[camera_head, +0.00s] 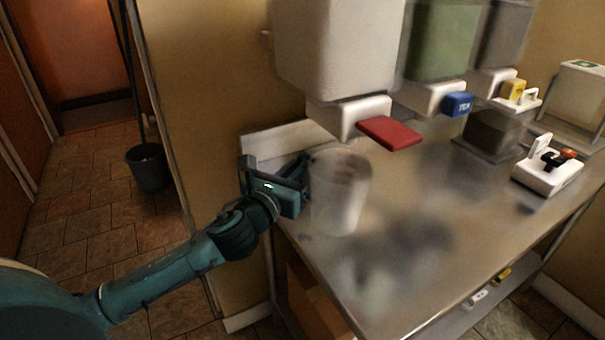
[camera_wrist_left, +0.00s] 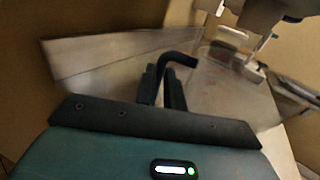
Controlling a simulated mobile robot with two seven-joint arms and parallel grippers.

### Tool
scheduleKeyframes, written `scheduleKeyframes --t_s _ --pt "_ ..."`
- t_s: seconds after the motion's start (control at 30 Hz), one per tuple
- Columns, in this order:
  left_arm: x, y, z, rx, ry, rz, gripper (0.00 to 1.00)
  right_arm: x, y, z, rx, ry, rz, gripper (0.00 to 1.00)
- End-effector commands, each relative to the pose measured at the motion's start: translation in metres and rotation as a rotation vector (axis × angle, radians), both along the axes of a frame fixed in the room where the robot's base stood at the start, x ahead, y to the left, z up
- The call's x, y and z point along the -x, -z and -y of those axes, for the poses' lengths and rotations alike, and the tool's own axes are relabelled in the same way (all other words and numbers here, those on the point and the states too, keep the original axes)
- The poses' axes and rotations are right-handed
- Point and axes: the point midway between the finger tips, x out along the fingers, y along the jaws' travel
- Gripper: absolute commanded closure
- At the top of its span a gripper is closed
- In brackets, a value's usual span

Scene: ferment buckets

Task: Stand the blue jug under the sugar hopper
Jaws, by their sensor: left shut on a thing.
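A clear, whitish jug (camera_head: 340,195) with red marks is at the left end of the steel counter, below and slightly left of the near white hopper (camera_head: 340,50). Its body does not look blue. My left gripper (camera_head: 300,170) is at its left side, shut on its dark handle (camera_wrist_left: 180,59); the wrist view shows the handle between the fingers (camera_wrist_left: 165,92). The jug looks upright; I cannot tell whether its base touches the counter. The near hopper has a red lever (camera_head: 390,132); I see no readable sugar label. My right gripper is not in view.
A green hopper (camera_head: 440,40) has a blue lever marked TEA (camera_head: 457,104); a grey hopper (camera_head: 505,35) has a yellow one. A dark block (camera_head: 495,132) and a white device (camera_head: 547,175) stand on the counter (camera_head: 400,240). Its front middle is clear. A bucket (camera_head: 148,168) is on the floor.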

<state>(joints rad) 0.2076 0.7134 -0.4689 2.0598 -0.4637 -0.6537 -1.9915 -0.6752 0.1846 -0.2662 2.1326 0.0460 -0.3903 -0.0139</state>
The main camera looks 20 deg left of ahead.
Motion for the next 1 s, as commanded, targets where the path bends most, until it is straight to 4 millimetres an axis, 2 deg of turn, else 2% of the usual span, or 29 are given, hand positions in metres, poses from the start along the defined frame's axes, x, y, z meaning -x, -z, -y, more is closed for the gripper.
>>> scheduleKeyframes --t_s 0.03,0.1,0.23,0.37,0.53,0.93,0.97,1.0 --pt "-0.012 -0.003 0.001 0.004 0.0 0.004 1.0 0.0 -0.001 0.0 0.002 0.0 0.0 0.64" --pt "-0.023 -0.002 0.002 0.003 -0.001 0.002 1.0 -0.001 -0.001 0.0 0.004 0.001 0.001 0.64" --pt "-0.033 -0.001 0.003 0.002 0.002 0.002 1.0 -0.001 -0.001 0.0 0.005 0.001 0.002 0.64" --pt "-0.035 0.01 0.003 0.003 0.001 -0.002 1.0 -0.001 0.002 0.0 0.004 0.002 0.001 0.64" --pt "-0.034 0.035 0.003 0.004 0.0 -0.003 1.0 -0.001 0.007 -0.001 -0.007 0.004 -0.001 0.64" --pt "-0.034 0.039 0.003 0.001 0.002 0.0 1.0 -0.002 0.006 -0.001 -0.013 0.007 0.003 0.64" --pt "-0.034 0.039 0.003 0.001 0.002 -0.001 0.87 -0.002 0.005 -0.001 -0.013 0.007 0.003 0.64" --pt "-0.034 0.038 0.003 0.001 0.002 -0.001 0.84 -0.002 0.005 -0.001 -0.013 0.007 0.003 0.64"
